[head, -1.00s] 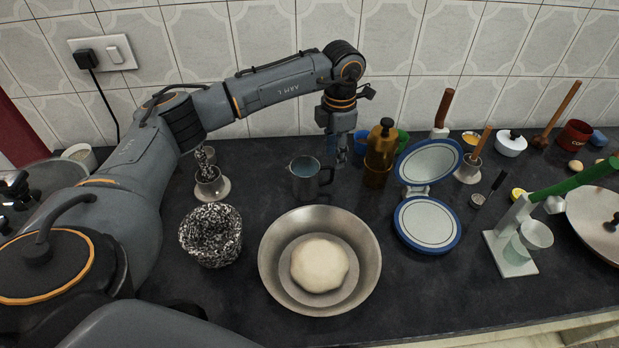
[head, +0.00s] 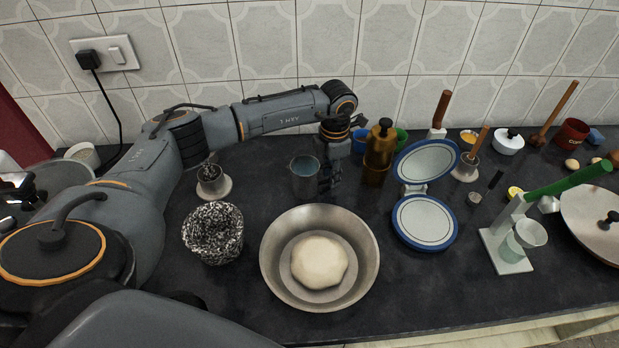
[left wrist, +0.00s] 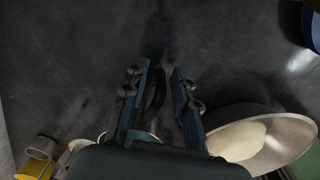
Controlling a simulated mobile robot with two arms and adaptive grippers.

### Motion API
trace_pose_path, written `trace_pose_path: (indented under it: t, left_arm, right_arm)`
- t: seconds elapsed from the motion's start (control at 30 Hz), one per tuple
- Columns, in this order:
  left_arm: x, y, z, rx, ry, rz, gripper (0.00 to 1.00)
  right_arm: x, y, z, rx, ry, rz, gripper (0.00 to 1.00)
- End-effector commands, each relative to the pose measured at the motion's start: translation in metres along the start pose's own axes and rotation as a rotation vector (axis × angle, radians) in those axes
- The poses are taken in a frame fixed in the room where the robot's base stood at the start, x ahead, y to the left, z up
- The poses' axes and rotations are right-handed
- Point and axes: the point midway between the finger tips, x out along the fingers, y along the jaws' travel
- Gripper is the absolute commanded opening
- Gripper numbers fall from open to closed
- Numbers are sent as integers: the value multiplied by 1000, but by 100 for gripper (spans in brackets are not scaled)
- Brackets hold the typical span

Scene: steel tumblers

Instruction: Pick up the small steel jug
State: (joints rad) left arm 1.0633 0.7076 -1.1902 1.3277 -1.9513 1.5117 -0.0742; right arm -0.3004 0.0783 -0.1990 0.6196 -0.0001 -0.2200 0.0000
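The small steel jug (head: 304,178) stands upright on the dark counter, behind the steel bowl with dough. My left gripper (head: 329,188) points down at the jug's right side, where the handle is. In the left wrist view my left gripper (left wrist: 160,70) has its two fingers apart. The dark curved jug handle (left wrist: 155,92) shows between them, nearer the left finger. I see a gap beside the handle. Most of the jug's body is hidden in that view by the gripper. My right gripper is not in view.
A steel bowl (head: 271,263) with dough stands just in front of the jug. A brown bottle (head: 380,150) stands close to the right of the gripper. A speckled pot (head: 213,234) is at front left. A blue-rimmed press (head: 425,223) lies open at right.

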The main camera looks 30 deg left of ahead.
Motion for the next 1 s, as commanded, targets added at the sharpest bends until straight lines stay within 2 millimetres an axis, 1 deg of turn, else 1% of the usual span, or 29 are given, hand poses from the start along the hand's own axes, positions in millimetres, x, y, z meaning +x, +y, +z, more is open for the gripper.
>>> trace_pose_path:
  t: [0.03,0.1,0.67,0.87,1.0]
  left_arm:
    - [0,0,0,0,0,0,12]
    - [0,0,0,0,0,0,0]
    - [-3,0,0,0,-1,1,0]
    - [-12,1,1,0,-3,1,0]
    - [-23,1,0,-1,-2,0,0]
  right_arm:
    - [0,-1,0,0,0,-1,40]
    - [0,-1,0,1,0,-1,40]
    - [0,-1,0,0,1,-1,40]
    - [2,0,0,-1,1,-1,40]
    - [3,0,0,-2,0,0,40]
